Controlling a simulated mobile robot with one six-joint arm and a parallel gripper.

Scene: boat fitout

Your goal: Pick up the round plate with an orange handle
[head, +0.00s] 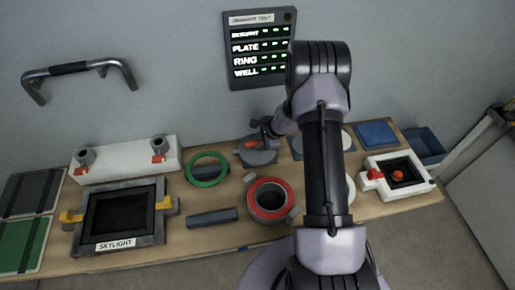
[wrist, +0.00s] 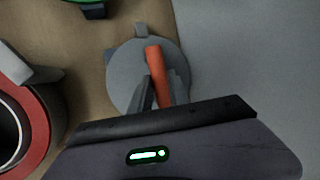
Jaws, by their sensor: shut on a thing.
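The round grey plate (head: 256,155) with an orange handle (head: 250,144) is at the back middle of the bench. In the wrist view the plate (wrist: 124,77) lies under my gripper, and its orange handle (wrist: 158,76) runs up from between the fingers. My gripper (head: 264,133) is at the handle in the head view. In the wrist view my gripper (wrist: 160,92) is shut on the handle; its fingers are partly hidden by the wrist housing. I cannot tell whether the plate is lifted off the bench.
A green ring (head: 222,176) lies left of the plate. A red-ringed round well (head: 284,211) stands in front. A frame labelled SKYLIGHT (head: 75,226) is at left. A white box with a red ball (head: 397,175) and a blue bin (head: 424,143) are at right. A wall panel (head: 232,70) hangs behind.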

